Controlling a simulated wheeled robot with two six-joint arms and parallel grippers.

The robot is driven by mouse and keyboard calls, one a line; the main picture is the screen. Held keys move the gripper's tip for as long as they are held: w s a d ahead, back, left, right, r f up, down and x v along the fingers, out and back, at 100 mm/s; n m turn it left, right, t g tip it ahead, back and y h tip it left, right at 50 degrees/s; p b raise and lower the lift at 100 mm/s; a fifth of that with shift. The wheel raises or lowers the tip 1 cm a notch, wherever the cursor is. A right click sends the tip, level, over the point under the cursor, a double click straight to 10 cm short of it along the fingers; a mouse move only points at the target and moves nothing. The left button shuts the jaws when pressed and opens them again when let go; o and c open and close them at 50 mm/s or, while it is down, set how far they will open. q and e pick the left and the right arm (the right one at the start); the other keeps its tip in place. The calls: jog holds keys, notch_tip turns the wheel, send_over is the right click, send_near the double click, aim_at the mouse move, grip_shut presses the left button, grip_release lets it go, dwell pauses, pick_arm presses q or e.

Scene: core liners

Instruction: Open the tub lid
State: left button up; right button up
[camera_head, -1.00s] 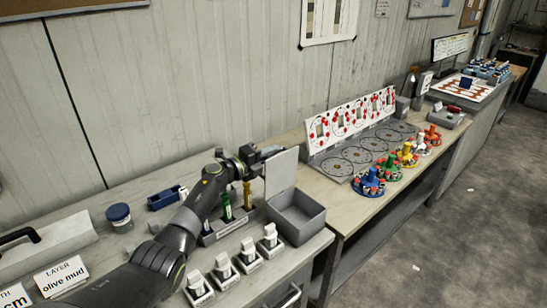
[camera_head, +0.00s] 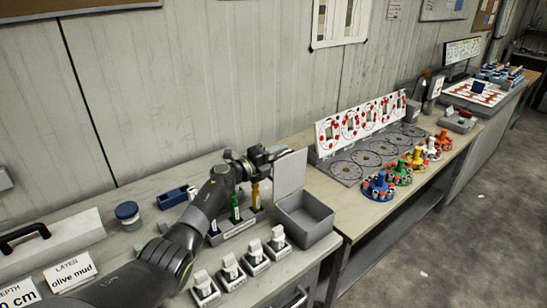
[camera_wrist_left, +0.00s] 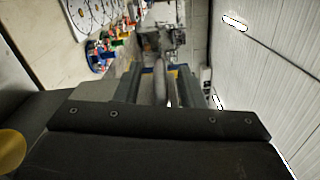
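The tub is a grey open-topped box (camera_head: 306,221) at the right end of the near bench in the head view. Its pale grey lid (camera_head: 291,173) stands upright at the tub's back left edge, and the tub's inside shows. My left gripper (camera_head: 277,152) is at the lid's upper left edge; whether it touches the lid is unclear. In the left wrist view my left gripper (camera_wrist_left: 160,86) has its fingers apart, with a gap between them and no clearly held object. My right gripper is not in view.
A grey holder (camera_head: 237,228) with green and yellow tubes stands left of the tub. Several white-topped blocks (camera_head: 255,254) line the bench front. A blue-lidded jar (camera_head: 128,214) stands further left. Coloured carousels (camera_head: 379,186) stand on the bench to the right.

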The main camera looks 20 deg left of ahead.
pick_arm(q)
jog(key=shift+s+a, duration=0.1)
jog(key=shift+s+a, duration=0.15)
jog(key=shift+s, duration=0.05)
jog(key=v, duration=1.6)
jog(key=shift+s+a+b, duration=0.2)
jog(key=shift+s+b, duration=0.1)
